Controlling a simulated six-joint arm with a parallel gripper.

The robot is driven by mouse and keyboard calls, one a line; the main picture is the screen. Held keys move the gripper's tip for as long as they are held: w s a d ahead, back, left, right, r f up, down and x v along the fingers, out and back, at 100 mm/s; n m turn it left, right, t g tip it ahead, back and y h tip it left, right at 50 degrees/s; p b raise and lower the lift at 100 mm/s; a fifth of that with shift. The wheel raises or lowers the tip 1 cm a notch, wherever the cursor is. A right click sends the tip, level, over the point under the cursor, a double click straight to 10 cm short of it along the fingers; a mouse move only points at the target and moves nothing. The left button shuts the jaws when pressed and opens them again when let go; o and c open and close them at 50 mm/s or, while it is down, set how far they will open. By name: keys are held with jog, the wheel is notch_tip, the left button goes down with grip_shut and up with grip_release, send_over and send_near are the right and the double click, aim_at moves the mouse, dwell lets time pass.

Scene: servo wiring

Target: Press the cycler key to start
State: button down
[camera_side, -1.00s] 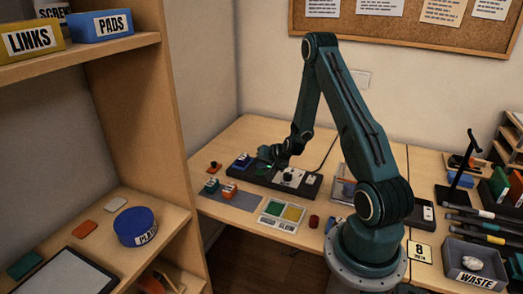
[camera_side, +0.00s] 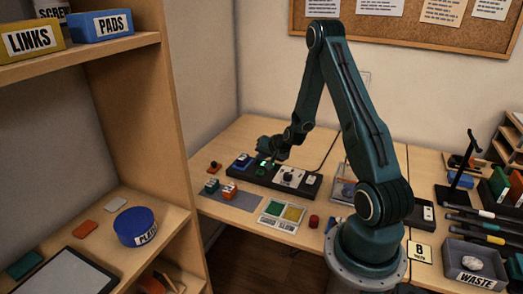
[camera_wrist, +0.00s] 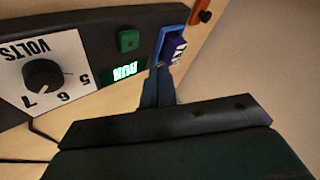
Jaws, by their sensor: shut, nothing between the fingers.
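The cycler is a long black panel (camera_side: 236,174) on the table in the side view. In the wrist view, its green square key (camera_wrist: 129,40) sits above a green display (camera_wrist: 122,73) lit with "RUN", upside down in the picture. A white "VOLTS" dial plate with a black knob (camera_wrist: 43,75) is to the left. A purple servo (camera_wrist: 173,46) sits in a blue holder at the right. My gripper (camera_wrist: 160,72) is shut and empty, its fingertips overlapping the holder's lower end in the picture. In the side view it hangs above the panel, apart from the key.
A grey mat with a teal servo and an orange servo (camera_side: 230,191) lies in front of the panel. A tray with green and yellow pads (camera_side: 293,213) is nearer the base. A red cylinder (camera_side: 314,221) stands beside it. The waste bin (camera_side: 453,268) is at right.

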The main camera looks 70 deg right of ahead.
jog(key=shift+r, duration=0.75)
jog(key=s+a+r+n+g+y, duration=0.1)
jog(key=a+r+n+y, duration=0.2)
jog(key=a+r+n, duration=1.1)
jog(key=s+a+r+g, duration=0.1)
jog(key=s+a+r, duration=0.5)
jog(key=s+a, duration=0.3)
jog(key=s+a+r, duration=0.6)
jog(key=s+a, duration=0.3)
jog(key=s, duration=0.2)
jog(key=shift+a+r+g+y, duration=0.25)
jog(key=shift+r+g+y, duration=0.1)
jog(key=shift+g+y, duration=0.05)
